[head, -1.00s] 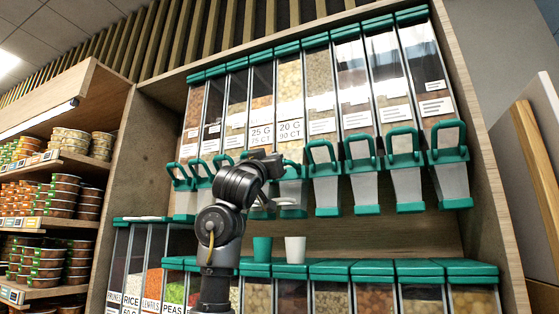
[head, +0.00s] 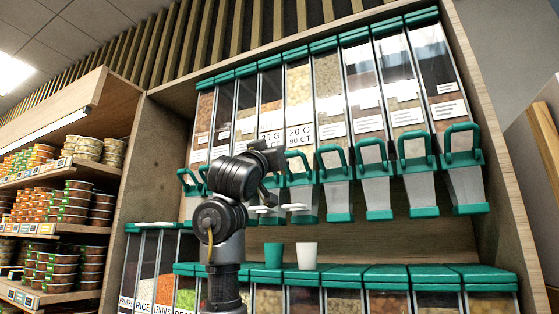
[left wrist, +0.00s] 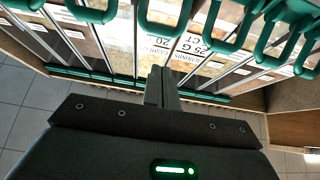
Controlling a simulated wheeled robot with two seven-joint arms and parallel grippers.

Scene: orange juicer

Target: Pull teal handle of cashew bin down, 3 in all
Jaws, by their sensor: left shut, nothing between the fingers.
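A row of tall clear bins with teal looped handles hangs in the wooden unit; no label naming cashews is readable. Two bins carry large labels, "25 G 75 CT" (head: 270,138) and "20 G 90 CT" (head: 299,136). The teal handle (head: 301,179) of the 20 G bin stands with its loop raised. My left gripper (head: 279,160) is in front of the row near these two bins, partly hidden by its own wrist. In the left wrist view, its fingers (left wrist: 162,86) are shut and empty below several teal handles (left wrist: 165,28). Contact with a handle is not clear. My right gripper is out of view.
A teal cup (head: 273,255) and a white cup (head: 307,256) stand on the lower row of teal-lidded bins (head: 388,276). The unit's wooden side wall (head: 490,160) bounds the right. Shelves of stacked tubs (head: 80,205) are at the left.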

